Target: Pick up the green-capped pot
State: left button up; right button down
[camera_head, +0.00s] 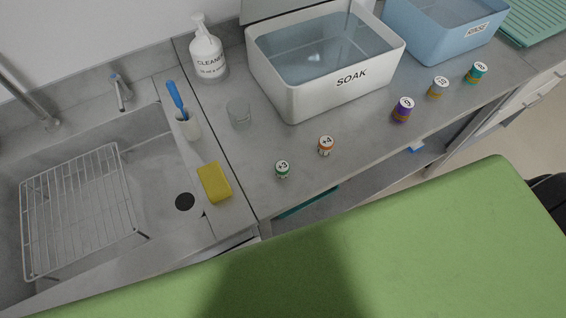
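A small pot with green around its cap (282,169) stands upright near the front edge of the grey counter, just right of the sink. Its top carries a white label that seems to read +3. A similar pot with a teal cap (475,73) stands far right on the counter. Between them stand an orange pot (326,146), a purple pot (403,109) and a yellow-orange pot (438,88). Neither of my grippers is in view.
A white SOAK tub (290,95) and a blue RINSE tub (425,45) hold liquid behind the pots. A clear cup (239,113), a yellow sponge (215,182) and a cleaner bottle (207,55) stand left. A large green surface (420,250) fills the foreground.

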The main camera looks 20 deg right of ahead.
aim_at(282, 167)
jog(key=j+z, duration=0.25)
jog(key=j, duration=0.15)
jog(key=k+j+z, duration=0.25)
jog(key=j+z, duration=0.25)
jog(key=j, duration=0.25)
jog(key=k+j+z, duration=0.25)
jog(key=i+j, duration=0.1)
